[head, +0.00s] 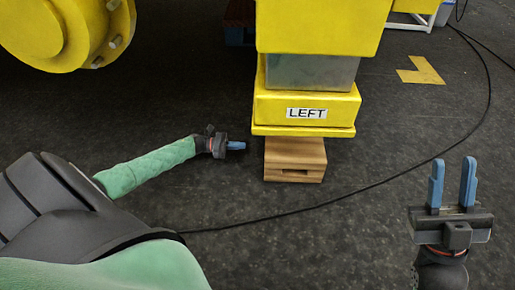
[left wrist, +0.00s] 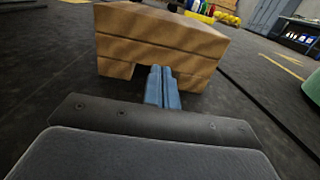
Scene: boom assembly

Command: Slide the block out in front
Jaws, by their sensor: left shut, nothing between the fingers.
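A wooden block (head: 295,160) with a handle slot low in its front lies on the dark floor. Its back end is under the yellow foot labelled LEFT (head: 306,112), and its front sticks out. My left gripper (head: 238,146) is shut and empty, a little to the left of the block in the head view. In the left wrist view the block (left wrist: 158,42) is close ahead, and the blue fingers (left wrist: 162,86) overlap its lower face. I cannot tell whether they touch it. My right gripper (head: 453,184) is open and empty at the right, fingers pointing up.
A black cable (head: 375,184) curves across the floor in front of and to the right of the block. A yellow floor mark (head: 420,71) lies at the right. A large yellow wheel-like part (head: 62,32) is at top left. Floor before the block is otherwise clear.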

